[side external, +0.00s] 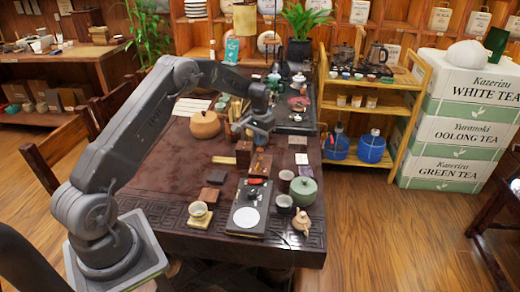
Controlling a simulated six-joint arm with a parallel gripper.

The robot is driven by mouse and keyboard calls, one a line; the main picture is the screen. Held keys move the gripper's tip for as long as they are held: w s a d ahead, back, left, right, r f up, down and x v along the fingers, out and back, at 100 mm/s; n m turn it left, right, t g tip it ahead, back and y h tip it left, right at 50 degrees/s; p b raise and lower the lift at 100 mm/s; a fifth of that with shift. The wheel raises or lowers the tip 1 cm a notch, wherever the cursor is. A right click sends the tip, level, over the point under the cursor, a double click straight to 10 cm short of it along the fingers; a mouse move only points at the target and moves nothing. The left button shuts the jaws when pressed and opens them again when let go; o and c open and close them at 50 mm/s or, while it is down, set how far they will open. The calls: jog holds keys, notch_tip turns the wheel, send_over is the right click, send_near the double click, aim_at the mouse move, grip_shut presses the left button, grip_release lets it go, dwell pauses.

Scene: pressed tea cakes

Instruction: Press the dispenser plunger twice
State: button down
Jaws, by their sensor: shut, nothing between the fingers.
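My gripper (259,134) is shut and empty, pointing down over the middle of the dark wooden table (155,172). A small reddish-brown wooden box (261,165) stands upright just below and in front of it. It may be the dispenser, but its top is too small and too close to my gripper to make out a plunger. I cannot tell whether my fingertips touch it or hang above it.
A black scale-like tray with a white disc (246,217) lies in front of the box. A round tan pot (205,125) stands left.

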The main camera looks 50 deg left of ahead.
aim_at(260, 149)
jog(key=shift+f, duration=0.25)
jog(key=shift+f, duration=0.35)
jog(key=shift+f, duration=0.35)
jog(key=shift+f, duration=1.2)
jog(key=shift+r, duration=3.2)
